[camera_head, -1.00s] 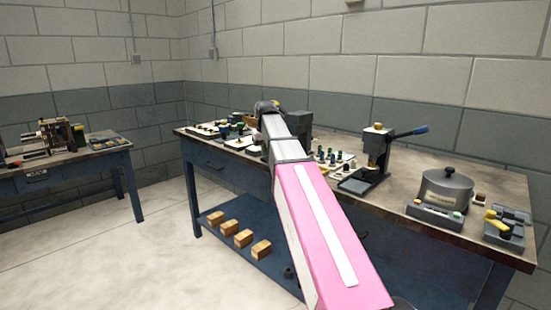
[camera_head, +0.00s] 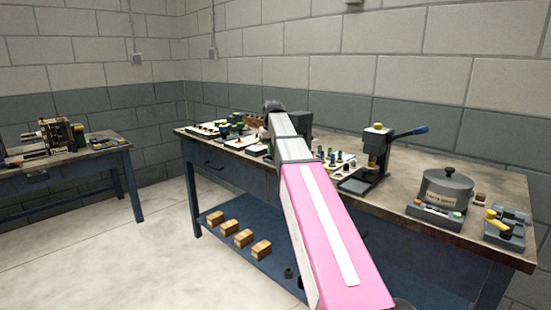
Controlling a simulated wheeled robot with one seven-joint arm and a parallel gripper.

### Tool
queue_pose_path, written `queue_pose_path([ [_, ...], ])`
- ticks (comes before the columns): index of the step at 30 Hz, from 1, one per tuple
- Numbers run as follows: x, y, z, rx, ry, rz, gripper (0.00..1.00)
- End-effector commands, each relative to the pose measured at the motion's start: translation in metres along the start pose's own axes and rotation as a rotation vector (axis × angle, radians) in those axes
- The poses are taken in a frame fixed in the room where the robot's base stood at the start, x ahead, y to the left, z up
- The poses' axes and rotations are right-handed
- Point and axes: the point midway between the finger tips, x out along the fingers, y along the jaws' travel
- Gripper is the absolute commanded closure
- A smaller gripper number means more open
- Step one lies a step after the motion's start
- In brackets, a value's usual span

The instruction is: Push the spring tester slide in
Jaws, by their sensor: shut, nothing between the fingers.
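My pink and white arm reaches over the long workbench (camera_head: 420,165), its dark far joint near the back of the bench. My gripper is hidden behind that arm, so its fingers do not show. A dark grey block-shaped device (camera_head: 298,119) stands just right of the arm's far end, partly covered by it. It may be the spring tester, but I cannot tell for sure. No slide can be made out, nor whether anything touches it.
A lever press (camera_head: 377,155) with a blue-tipped handle stands right of my arm. A grey lidded pot (camera_head: 446,188) and a small parts tray (camera_head: 505,229) sit farther right. Wooden blocks (camera_head: 243,238) lie on the lower shelf. Another bench (camera_head: 75,160) stands left, with clear floor between.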

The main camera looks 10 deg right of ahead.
Motion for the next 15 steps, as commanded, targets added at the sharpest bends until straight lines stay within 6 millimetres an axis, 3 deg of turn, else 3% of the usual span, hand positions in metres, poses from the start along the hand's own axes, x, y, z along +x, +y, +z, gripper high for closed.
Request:
queue_pose_path([
  [15,0.0004,0.0045,-0.0028,0.001,0.000,0.000,1.00],
])
